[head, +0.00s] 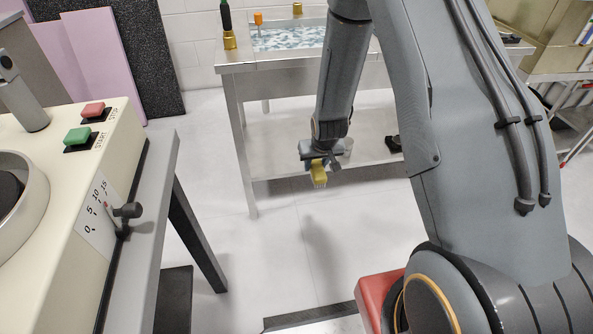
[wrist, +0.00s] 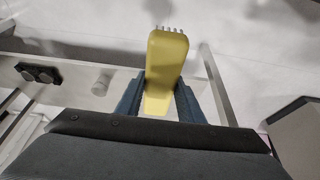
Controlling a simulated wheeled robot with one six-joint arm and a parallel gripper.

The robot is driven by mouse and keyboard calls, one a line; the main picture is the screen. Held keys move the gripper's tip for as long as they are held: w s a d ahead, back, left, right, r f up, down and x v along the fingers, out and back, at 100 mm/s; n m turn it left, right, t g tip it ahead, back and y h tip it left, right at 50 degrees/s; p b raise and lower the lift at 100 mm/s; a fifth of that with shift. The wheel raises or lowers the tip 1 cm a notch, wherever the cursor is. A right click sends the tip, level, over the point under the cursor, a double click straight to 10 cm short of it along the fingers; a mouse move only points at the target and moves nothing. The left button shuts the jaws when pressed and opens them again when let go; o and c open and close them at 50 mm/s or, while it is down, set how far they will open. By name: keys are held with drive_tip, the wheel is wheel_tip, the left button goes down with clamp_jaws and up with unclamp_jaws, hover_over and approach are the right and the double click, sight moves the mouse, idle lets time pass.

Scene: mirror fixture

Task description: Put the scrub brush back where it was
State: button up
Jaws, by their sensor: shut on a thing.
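The scrub brush (head: 319,174) has a yellow body and short pale bristles at its far end. My gripper (head: 318,160) is shut on it and holds it in the air, in front of the steel table and above the floor. In the wrist view the yellow brush (wrist: 166,62) sits between the two blue fingers of my gripper (wrist: 160,95), its bristled end pointing away. The lower part of the brush is hidden behind the gripper body.
A steel table (head: 285,60) with a lower shelf (head: 280,155) stands behind my gripper. A cream machine (head: 110,150) with red and green buttons stands at left. Open floor (head: 270,260) lies between.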

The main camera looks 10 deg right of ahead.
drive_tip(key=w+b+x, duration=0.2)
drive_tip(key=b+x, duration=0.6)
drive_tip(key=x, duration=0.5)
drive_tip(key=w+r+b+x, duration=0.1)
drive_tip(key=w+b+x, duration=0.1)
drive_tip(key=b+x, duration=0.7)
drive_tip(key=x, duration=0.3)
drive_tip(key=shift+w+f, duration=0.2)
drive_tip(key=shift+f, duration=0.1)
drive_tip(key=shift+w, duration=0.15)
drive_tip(key=w+b, duration=0.5)
drive_tip(key=w, duration=1.1)
drive_tip(key=shift+w+b, duration=0.25)
drive_tip(key=shift+b, duration=0.1)
drive_tip(key=shift+w+b, duration=0.35)
drive_tip(key=shift+w, duration=0.25)
wheel_tip(320, 180, down, 3)
drive_tip(key=shift+r+b, duration=0.1)
drive_tip(key=shift+b, duration=0.55)
drive_tip(key=shift+f, duration=0.25)
